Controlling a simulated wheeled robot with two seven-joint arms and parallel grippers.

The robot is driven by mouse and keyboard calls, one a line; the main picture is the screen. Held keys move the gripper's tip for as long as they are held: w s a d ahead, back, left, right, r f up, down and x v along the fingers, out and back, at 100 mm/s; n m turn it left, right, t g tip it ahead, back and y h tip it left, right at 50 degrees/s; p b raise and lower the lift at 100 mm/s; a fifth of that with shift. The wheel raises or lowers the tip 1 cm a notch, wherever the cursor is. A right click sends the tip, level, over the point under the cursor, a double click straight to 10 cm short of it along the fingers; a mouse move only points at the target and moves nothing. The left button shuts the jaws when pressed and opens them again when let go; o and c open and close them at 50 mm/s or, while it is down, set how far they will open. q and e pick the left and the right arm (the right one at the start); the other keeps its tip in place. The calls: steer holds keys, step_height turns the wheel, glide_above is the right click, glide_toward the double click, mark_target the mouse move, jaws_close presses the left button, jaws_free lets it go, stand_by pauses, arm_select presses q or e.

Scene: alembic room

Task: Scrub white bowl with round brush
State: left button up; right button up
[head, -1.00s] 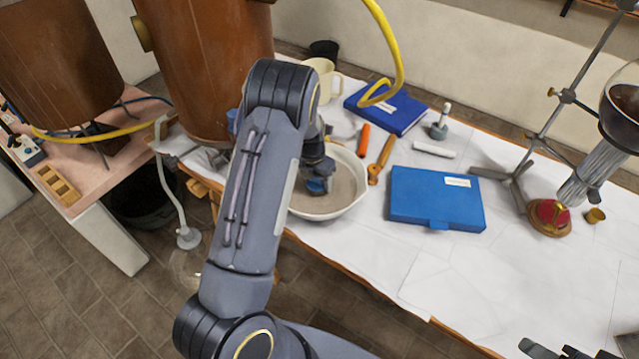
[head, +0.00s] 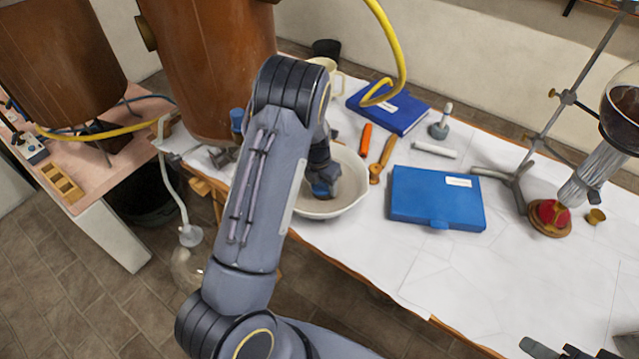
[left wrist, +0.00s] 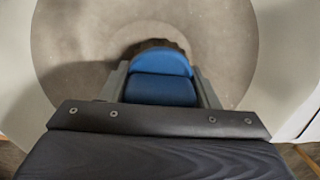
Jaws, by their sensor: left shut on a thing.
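The white bowl (head: 354,183) stands on the table near its front edge in the head view, partly hidden behind my left arm. My left gripper (head: 324,188) points down into the bowl. In the left wrist view its fingers (left wrist: 162,92) are shut on the blue back of the round brush (left wrist: 162,70). Dark brown bristles show at the brush's far edge, over the grey-beige inside of the bowl (left wrist: 75,45). Whether the bristles touch the bowl is hard to tell. Dark tips of what looks like my right gripper (head: 565,352) show at the bottom right edge.
A blue case (head: 435,200), an orange-handled tool (head: 366,138) and a wooden tool (head: 383,160) lie right of the bowl. A blue book (head: 388,110) and a cream mug (head: 328,66) are behind. A copper vessel (head: 205,60) stands to the left.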

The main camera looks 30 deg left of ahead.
arm_select(q)
steer(key=shift+w+a, duration=0.5)
steer(key=shift+a, duration=0.4)
steer(key=shift+s+r, duration=0.15)
steer(key=shift+s, duration=0.95)
steer(key=shift+w+d+p, duration=0.25)
steer(key=shift+w+d, duration=0.05)
steer(key=shift+d, duration=0.2)
steer(key=shift+w+d+p, duration=0.2)
steer(key=shift+w+d, duration=0.1)
steer(key=shift+d, duration=0.2)
steer(key=shift+w+a+f, duration=0.1)
steer(key=shift+w+a, duration=0.15)
steer(key=shift+a, duration=0.25)
steer(key=shift+w+a+f, duration=0.1)
steer(key=shift+w+a, duration=0.15)
steer(key=shift+a, duration=0.25)
steer(key=shift+s, duration=1.15)
steer(key=shift+w+d+r+p, duration=0.1)
steer(key=shift+w+d+p, duration=0.4)
steer(key=shift+d, duration=0.5)
steer(key=shift+w+a+b, duration=0.3)
steer(key=shift+w+a, duration=0.35)
steer(key=shift+a, duration=0.35)
steer(key=shift+s, duration=1.15)
